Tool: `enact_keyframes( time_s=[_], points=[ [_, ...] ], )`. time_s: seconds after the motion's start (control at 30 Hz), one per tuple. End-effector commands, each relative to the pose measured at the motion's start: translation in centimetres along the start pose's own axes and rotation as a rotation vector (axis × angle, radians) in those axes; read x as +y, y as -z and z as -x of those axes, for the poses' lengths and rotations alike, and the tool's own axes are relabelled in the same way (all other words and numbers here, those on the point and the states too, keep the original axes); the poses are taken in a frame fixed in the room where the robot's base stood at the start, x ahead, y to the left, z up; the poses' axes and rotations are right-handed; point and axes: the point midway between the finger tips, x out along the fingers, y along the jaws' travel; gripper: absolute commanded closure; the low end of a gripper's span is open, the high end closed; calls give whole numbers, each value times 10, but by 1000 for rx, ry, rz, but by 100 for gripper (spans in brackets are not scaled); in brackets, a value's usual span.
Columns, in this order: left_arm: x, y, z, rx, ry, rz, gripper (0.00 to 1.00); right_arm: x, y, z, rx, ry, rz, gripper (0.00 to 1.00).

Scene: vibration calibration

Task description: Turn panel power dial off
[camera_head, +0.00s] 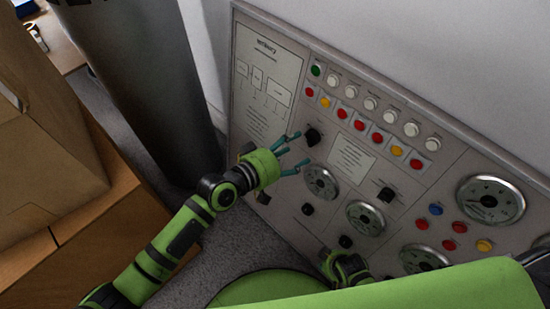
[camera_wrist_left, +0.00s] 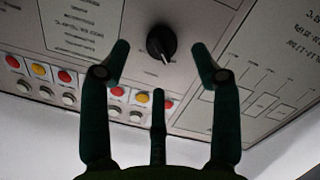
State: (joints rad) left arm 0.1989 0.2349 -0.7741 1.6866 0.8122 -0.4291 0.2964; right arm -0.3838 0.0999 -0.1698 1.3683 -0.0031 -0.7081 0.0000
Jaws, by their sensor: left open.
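A black dial (camera_head: 312,137) with a pointer mark sits on the upright grey control panel (camera_head: 245,107), right of the printed diagram. The dial also shows at the top middle of the left wrist view (camera_wrist_left: 161,42). My left gripper (camera_head: 301,150) is open in front of the panel, its teal fingers pointing at the dial. In the left wrist view the fingertips stand on either side of the dial with a gap on both sides. I cannot tell whether the fingertips touch the panel.
Red, yellow and white buttons (camera_head: 370,103) run in rows right of the dial. Gauges (camera_head: 490,201) and other black knobs (camera_head: 386,195) lie lower and right. A dark grey column (camera_head: 150,80) and a brown box (camera_head: 45,130) stand at left.

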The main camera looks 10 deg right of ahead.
Motion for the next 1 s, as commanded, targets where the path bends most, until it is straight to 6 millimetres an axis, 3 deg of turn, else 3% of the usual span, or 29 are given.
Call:
enact_keyframes(
  time_s=[0.2,0.4,1.0],
  points=[
    [-1,-2,45,-4,2,-1,37,0,0,0,0,0,0,60],
    [-1,-2,66,-4,3,1,37,0,0,0,0,0,0,60],
    [-1,-2,69,-3,1,1,37,0,0,0,0,0,0,60]
  ],
)
